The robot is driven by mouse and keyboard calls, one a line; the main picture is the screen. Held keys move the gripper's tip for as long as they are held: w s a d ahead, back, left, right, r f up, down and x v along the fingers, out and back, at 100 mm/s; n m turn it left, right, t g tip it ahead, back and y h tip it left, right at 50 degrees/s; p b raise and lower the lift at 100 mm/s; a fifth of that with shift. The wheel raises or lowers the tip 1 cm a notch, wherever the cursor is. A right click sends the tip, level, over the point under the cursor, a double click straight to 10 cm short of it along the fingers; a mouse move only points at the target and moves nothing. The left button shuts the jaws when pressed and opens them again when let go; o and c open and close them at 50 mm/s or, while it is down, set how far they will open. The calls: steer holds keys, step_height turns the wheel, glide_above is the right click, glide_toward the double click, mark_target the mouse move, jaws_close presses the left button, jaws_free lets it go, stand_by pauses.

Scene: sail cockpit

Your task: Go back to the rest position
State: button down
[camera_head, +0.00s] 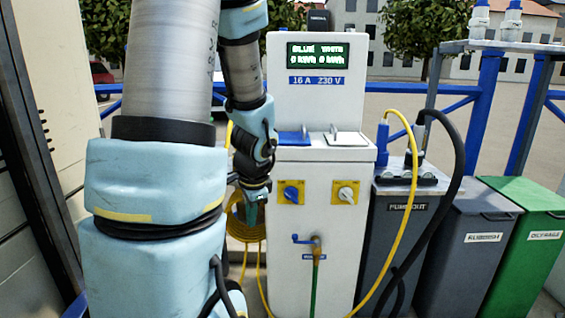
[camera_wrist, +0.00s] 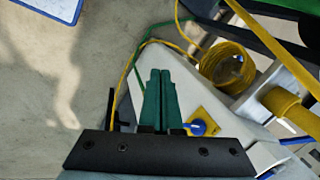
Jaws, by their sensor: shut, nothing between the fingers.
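My gripper (camera_wrist: 160,74) shows in the wrist view as two green fingers side by side and shut, with nothing between them. In the head view my gripper (camera_head: 252,212) hangs just left of the white power pedestal (camera_head: 328,225), partly hidden behind my own arm. The pedestal also lies behind the fingers in the wrist view (camera_wrist: 245,113). I cannot tell whether the fingers touch it.
The pedestal carries a blue knob (camera_head: 291,194), a white knob (camera_head: 345,194) and a blue tap (camera_head: 305,239). A yellow cable coil (camera_head: 243,222) hangs beside it. The pumpout unit (camera_head: 402,240), rubbish bin (camera_head: 478,260) and green bin (camera_head: 528,240) stand right.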

steer(key=s+r+n+g+h, duration=0.1)
steer(key=s+r+n+g, duration=0.15)
steer(key=s+n, duration=0.8)
step_height(320, 180, up, 17)
steer(key=w+p, duration=0.2)
steer(key=p, duration=1.5)
steer(key=shift+d+f+n, duration=0.2)
steer(key=shift+d+n, duration=0.1)
steer(key=shift+n, duration=0.15)
